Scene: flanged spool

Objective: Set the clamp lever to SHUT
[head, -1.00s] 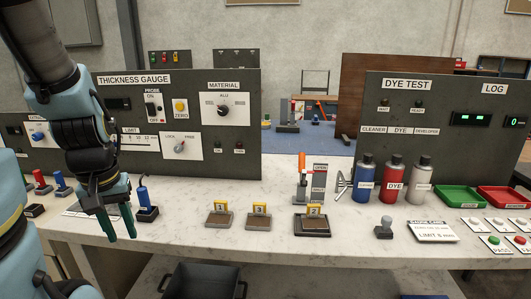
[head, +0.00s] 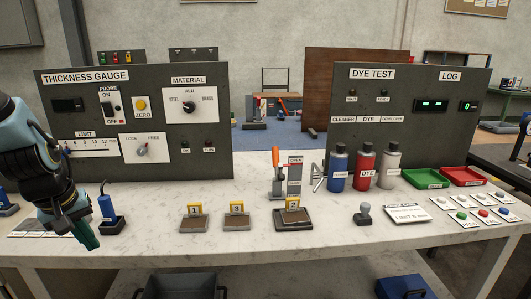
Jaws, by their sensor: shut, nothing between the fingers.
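The clamp lever (head: 276,158) has an orange handle and stands upright on its metal clamp at the middle of the bench. A grey label plate (head: 294,172) stands just right of it, with OPEN readable at its top; its lower lettering is too small to read. The clamp is at the back of a dark stand with a yellow tag 2 (head: 293,226). My gripper (head: 90,243) is shut and empty at the left front of the bench, well left of the lever and pointing down.
Stands tagged 1 (head: 194,227) and 3 (head: 236,224) lie between my gripper and the clamp. A blue probe (head: 107,208) stands close beside my gripper. Blue (head: 338,168), red (head: 364,168) and white bottles (head: 389,167) stand right of the clamp. The thickness gauge panel (head: 130,165) rises behind.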

